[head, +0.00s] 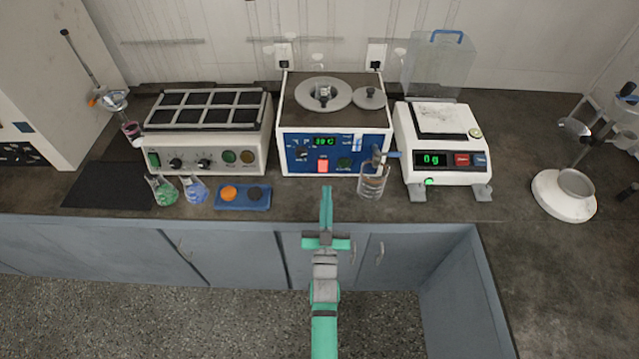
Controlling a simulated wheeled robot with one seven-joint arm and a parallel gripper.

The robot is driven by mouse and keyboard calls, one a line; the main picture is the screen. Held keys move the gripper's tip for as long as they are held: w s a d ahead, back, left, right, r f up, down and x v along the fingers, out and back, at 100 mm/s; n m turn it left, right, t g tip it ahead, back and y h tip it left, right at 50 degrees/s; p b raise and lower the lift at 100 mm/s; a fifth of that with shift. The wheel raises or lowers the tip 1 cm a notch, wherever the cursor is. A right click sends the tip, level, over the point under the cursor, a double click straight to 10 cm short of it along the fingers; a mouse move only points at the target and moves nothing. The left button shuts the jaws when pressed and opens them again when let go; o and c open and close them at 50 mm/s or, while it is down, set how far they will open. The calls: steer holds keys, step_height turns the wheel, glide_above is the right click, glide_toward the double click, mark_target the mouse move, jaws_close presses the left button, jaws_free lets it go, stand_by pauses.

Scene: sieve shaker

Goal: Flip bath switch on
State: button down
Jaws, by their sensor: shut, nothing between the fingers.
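The bath (295,110) stands at the middle of the counter, with a blue front panel and a round lid ring on its dark top. Its green display (325,141) is lit. A red switch (322,166) sits low on the panel. I cannot tell its position for sure. My gripper (327,189) is shut and empty, its green fingers pointing at the panel. In the picture its tips appear just below the red switch and slightly to its right; the gap to the panel is hard to judge.
A wire holder with a glass beaker (372,185) stands right of my fingertips. A lit scale (440,140) is further right. Left are a block heater (205,155), two flasks (194,189) and a blue tray (242,205). Counter before the switch is clear.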

steer(key=s+a, duration=0.1)
steer(key=s, duration=0.5)
steer(key=shift+f, duration=0.2)
steer(key=shift+w, duration=0.1)
steer(key=shift+w, duration=0.1)
steer(key=s+f+g, duration=0.2)
steer(key=s, duration=0.7)
steer(key=s+f+g, duration=0.1)
steer(key=s+f, duration=0.2)
steer(key=s, duration=0.6)
steer(key=s+r+g, duration=0.2)
steer(key=s, duration=0.6)
steer(key=s+r+g, duration=0.2)
steer(key=s+r, duration=0.1)
steer(key=s, duration=0.6)
steer(key=shift+s+a, duration=0.25)
steer(key=shift+s, duration=0.05)
